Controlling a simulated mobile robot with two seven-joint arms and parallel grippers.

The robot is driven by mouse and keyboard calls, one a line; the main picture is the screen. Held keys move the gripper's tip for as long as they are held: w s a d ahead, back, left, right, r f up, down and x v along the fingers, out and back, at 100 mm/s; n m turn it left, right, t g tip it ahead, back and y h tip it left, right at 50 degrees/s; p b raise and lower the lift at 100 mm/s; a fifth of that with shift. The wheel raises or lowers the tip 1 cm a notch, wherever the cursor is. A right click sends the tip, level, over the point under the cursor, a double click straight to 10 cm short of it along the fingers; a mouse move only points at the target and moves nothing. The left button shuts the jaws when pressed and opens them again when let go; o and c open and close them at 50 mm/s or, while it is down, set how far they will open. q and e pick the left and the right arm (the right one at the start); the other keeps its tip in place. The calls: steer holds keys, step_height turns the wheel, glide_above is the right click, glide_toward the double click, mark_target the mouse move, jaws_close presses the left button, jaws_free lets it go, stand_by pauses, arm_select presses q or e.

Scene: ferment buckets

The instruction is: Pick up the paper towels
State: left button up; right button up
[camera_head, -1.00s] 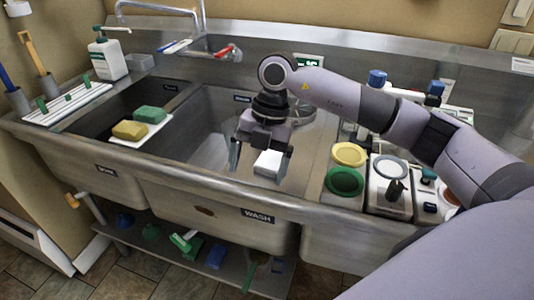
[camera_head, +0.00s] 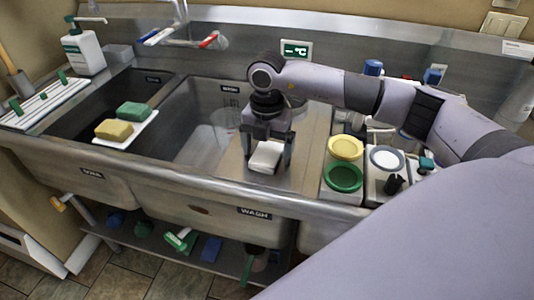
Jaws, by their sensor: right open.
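The paper towels look like a small white block (camera_head: 266,156) on the flat metal board beside the wash basin, in the head view. My right gripper (camera_head: 266,162) points down over it from above. Its two dark fingers stand on either side of the white block, and the jaws are open. I cannot tell whether a finger touches it. The gripper's body hides part of the block's back. My left gripper is not in view.
Yellow (camera_head: 346,147) and green (camera_head: 343,177) round containers stand close on the right. A faucet (camera_head: 181,10) rises behind.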

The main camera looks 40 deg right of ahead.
mark_target(267, 153)
steer(key=c, duration=1.1)
step_height(267, 153, up, 20)
steer(key=shift+r, duration=0.1)
steer(key=o, duration=0.4)
steer(key=c, duration=0.3)
